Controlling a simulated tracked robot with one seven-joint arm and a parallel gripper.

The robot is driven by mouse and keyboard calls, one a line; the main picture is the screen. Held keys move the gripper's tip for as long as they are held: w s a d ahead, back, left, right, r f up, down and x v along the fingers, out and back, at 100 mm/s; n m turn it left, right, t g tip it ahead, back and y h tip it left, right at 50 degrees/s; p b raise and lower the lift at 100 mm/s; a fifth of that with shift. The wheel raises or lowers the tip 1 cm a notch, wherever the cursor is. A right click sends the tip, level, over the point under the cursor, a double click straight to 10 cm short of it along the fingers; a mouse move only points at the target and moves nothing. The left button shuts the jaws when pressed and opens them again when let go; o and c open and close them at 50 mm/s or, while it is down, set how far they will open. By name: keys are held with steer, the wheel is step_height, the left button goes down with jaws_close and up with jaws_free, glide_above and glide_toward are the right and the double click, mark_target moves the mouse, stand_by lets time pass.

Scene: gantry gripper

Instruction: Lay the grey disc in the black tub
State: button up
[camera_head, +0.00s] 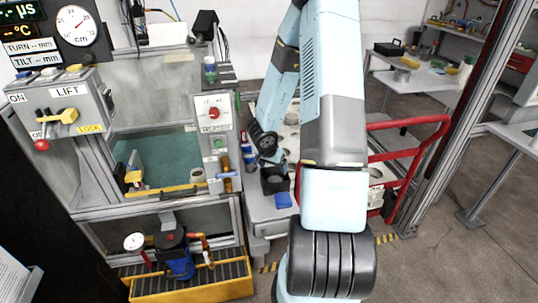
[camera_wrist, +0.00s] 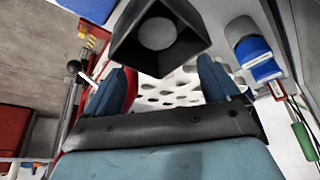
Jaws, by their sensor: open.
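The black tub (camera_wrist: 125,45) is at the top middle of the wrist view, with a round pale grey shape inside it that looks like the grey disc (camera_wrist: 158,33). In the head view the black tub (camera_head: 272,187) stands on a grey surface below the end of my arm; its inside is too small to read there. My gripper (camera_wrist: 163,85) shows two blue fingers spread apart with nothing between them. The tub lies beyond the fingertips, apart from them in the picture.
A red rail (camera_head: 415,125) and a white plate with holes (camera_wrist: 175,88) are close by. The machine cabinet (camera_head: 218,130) with its valves stands left of the tub. A workbench (camera_head: 425,78) is at the back right.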

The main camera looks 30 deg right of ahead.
steer(key=v, duration=0.9)
